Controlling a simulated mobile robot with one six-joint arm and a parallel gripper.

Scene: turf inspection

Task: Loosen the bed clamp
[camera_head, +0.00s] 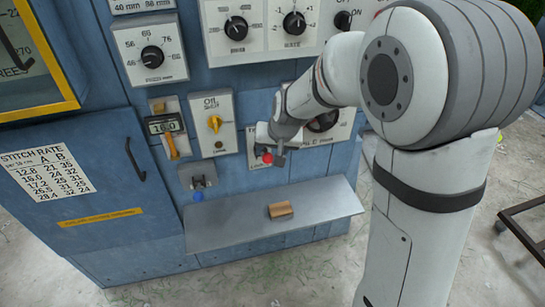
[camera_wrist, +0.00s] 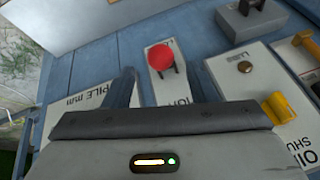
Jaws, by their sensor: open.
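No label reading bed clamp is legible, so I cannot tell which control it is. A red ball knob (camera_head: 267,158) on a small plate shows below my gripper (camera_head: 277,152). In the wrist view the red knob (camera_wrist: 160,57) stands just beyond and between the two fingers of my gripper (camera_wrist: 164,88). The gripper is open, with nothing seen between its fingers; contact with the knob is not visible. The plate's lettering is partly hidden by the gripper. A grey fitting with a blue ball (camera_head: 198,196) sits lower left on the blue panel.
A grey shelf (camera_head: 240,222) juts out below, with a wooden block (camera_head: 280,209) on it. A yellow knob (camera_head: 214,123) and a yellow lever (camera_head: 171,146) under a readout (camera_head: 165,123) are to the left. A black door handle (camera_head: 134,160) is farther left.

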